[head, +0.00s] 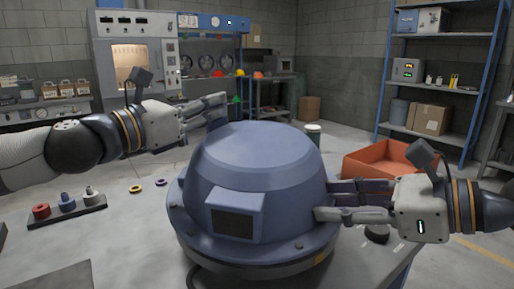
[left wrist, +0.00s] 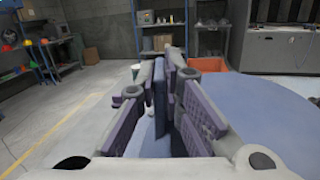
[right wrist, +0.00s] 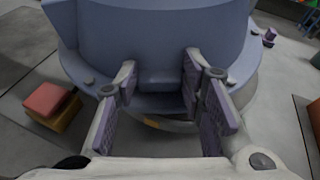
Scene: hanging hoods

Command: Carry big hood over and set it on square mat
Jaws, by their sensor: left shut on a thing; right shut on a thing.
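The big hood (head: 260,165) is a blue-grey dome with a wide flange and a boxy dark window at its front. It fills the middle of the head view and looks upright. My left gripper (head: 217,108) is shut on a part at its far left side; the left wrist view shows a thin blue plate (left wrist: 160,95) between the fingers. My right gripper (head: 328,202) is shut on the hood's right side near the flange, also seen in the right wrist view (right wrist: 158,85). A dark flat panel (head: 60,276), possibly the square mat, lies at lower left. I cannot tell whether the hood touches the table.
An orange bin (head: 385,160) and a dark round object (head: 377,234) are at right. A white-lidded container (head: 313,131) stands behind.

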